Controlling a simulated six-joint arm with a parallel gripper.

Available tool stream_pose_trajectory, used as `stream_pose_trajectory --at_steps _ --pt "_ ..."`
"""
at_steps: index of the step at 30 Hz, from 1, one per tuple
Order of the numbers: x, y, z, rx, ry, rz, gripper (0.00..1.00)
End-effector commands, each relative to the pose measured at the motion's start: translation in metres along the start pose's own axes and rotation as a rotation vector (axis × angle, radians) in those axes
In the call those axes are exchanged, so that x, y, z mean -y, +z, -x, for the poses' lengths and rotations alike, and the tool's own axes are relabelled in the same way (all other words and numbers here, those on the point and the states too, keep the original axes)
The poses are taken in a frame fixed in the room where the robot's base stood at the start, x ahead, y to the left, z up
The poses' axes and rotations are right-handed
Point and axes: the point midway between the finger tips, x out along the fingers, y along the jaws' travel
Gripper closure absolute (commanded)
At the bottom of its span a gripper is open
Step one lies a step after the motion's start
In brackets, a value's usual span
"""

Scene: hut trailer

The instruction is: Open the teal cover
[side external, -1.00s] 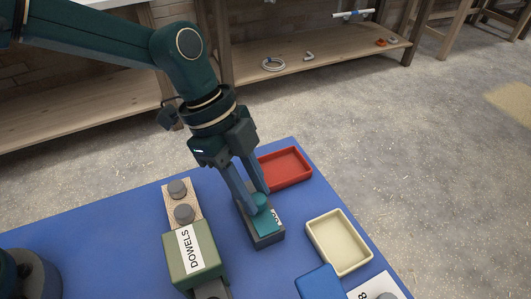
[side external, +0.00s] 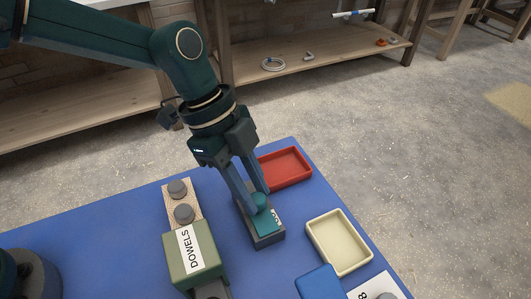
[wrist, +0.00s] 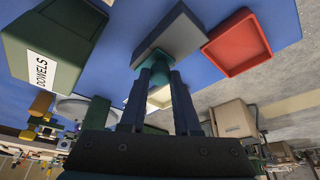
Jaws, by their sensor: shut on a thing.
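The teal cover (side external: 268,222) lies on top of a dark grey box (side external: 267,241) on the blue table, with a partly hidden label on it. A round teal knob (side external: 260,200) stands on the cover. My gripper (side external: 259,205) is shut on the knob, with one finger on each side. In the wrist view my gripper (wrist: 160,82) reaches toward the grey box (wrist: 176,38), and its fingers hide most of the knob and cover. The cover looks seated on the box; I cannot tell whether there is a gap.
A green box marked DOWELS (side external: 195,260) and a board with grey knobs (side external: 181,203) stand to the left. A red tray (side external: 285,168) is behind, a cream tray (side external: 339,243) to the right. A blue block (side external: 320,284) is at the front. Bare table lies at far left.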

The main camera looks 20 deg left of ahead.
Motion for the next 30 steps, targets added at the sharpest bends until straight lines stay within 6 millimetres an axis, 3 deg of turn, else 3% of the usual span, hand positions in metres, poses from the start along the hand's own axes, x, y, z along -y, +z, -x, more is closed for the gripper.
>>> stream_pose_trajectory --at_steps 9,19,20,21,22,30 --pt "0.027 0.034 0.016 -0.003 0.000 0.003 1.00" --pt "0.029 0.036 0.017 -0.003 0.001 -0.001 1.00" --pt "0.029 0.036 0.017 -0.003 0.001 -0.001 0.62" --pt "0.029 0.036 0.017 -0.003 0.001 -0.001 0.46" --pt "0.029 0.036 0.017 -0.003 0.001 -0.001 0.39" --pt "0.029 0.037 0.016 -0.001 0.001 0.000 0.39"
